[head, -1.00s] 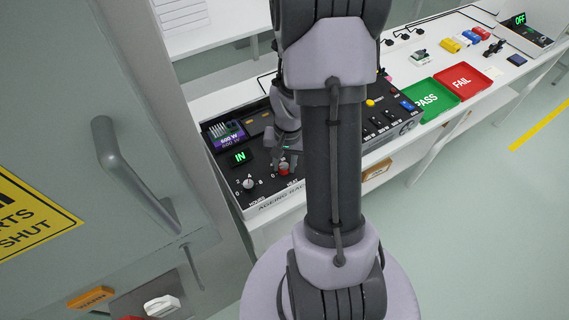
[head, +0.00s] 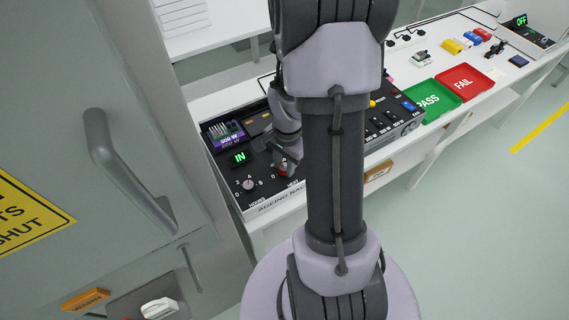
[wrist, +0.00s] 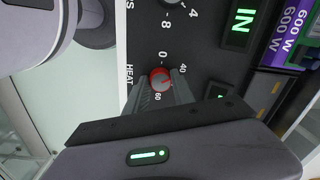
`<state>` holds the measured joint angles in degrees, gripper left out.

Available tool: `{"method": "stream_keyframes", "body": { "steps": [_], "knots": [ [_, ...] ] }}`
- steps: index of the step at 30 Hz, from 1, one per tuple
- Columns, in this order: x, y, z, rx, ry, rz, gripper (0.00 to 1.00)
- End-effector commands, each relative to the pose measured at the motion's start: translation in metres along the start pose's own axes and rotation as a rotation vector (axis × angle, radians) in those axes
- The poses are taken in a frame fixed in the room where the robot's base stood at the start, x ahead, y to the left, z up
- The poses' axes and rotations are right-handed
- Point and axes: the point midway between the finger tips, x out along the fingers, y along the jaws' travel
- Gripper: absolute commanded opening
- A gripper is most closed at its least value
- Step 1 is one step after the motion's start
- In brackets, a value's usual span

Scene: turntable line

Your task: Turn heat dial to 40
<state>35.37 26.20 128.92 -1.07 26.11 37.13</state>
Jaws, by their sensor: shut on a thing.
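The heat dial (wrist: 159,74) is a small round knob with a red rim on a black panel, beside the printed word HEAT. Around it are the marks 0, 40 and 60. My gripper (wrist: 160,83) is shut on the dial, one finger on each side. A light line on its face seems to point toward the 40 side, but the exact setting is too small to tell. In the head view, red of the dial (head: 283,171) shows under my gripper (head: 284,160), which partly hides it.
The hours dial (head: 248,185) sits left of the heat dial on the ageing rack panel, below a green IN display (head: 239,158). A grey door with a handle (head: 125,170) stands close on the left. Green PASS (head: 434,98) and red FAIL (head: 465,83) trays lie farther right.

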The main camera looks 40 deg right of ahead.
Motion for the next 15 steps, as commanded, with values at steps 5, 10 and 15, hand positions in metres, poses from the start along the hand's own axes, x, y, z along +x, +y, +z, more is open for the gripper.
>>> {"method": "stream_keyframes", "body": {
  "steps": [5,10,15],
  "knots": [
    [-0.0001,0.0000,0.0001,0.010,0.001,0.000,0.00],
    [-0.0001,-0.0001,0.0000,0.010,0.001,0.000,0.00],
    [-0.0001,-0.0001,0.0000,0.010,0.001,0.000,0.38]
  ]
}}
